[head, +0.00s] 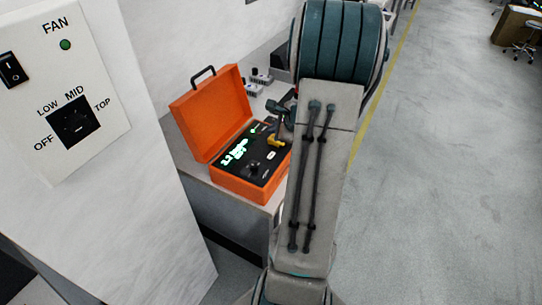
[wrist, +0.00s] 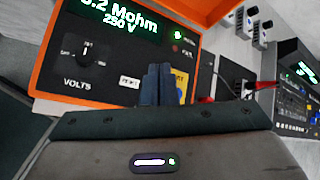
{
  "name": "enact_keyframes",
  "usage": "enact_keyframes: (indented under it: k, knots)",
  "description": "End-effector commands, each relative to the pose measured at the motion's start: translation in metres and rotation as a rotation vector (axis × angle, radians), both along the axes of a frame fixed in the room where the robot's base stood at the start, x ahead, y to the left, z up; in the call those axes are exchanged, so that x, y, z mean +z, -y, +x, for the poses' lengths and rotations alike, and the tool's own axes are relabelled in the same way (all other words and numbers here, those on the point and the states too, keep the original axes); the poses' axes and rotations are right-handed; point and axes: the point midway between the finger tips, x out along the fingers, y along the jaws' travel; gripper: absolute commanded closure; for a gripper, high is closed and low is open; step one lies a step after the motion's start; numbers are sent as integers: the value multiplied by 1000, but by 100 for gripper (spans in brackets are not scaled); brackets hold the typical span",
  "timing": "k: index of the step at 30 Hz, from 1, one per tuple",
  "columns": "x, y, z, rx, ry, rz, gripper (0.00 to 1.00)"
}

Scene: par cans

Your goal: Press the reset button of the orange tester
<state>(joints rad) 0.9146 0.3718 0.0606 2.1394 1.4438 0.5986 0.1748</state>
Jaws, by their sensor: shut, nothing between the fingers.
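The orange tester (head: 241,184) stands open on a bench in the head view, lid up at the back. Its black panel also shows in the wrist view (wrist: 68,75), with a lit display (wrist: 122,22) reading about 0.2 Mohm, 250 V, and a VOLTS dial (wrist: 86,50). A small white button (wrist: 129,83), which seems to be labelled RESET, lies just left of my fingers. A yellow patch (wrist: 181,84) is partly hidden on their right. My gripper (wrist: 160,68) is shut and empty, over the panel. I cannot tell whether the fingertips touch it.
A fan control box (head: 62,85) is on the white wall at left. Small grey devices (head: 260,77) stand behind the tester on the bench. In the wrist view, another instrument (wrist: 300,90) and red leads (wrist: 207,99) are at right. Open floor (head: 440,180) lies to the right.

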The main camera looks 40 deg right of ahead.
Motion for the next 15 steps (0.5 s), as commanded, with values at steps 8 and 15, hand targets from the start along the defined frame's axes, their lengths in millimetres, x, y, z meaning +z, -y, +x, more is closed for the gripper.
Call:
enact_keyframes:
  k: [8, 15]
  knots:
    - [-40, 0, 0, 0, -1, 1, 100]
    - [-71, 0, 0, 1, 0, -1, 100]
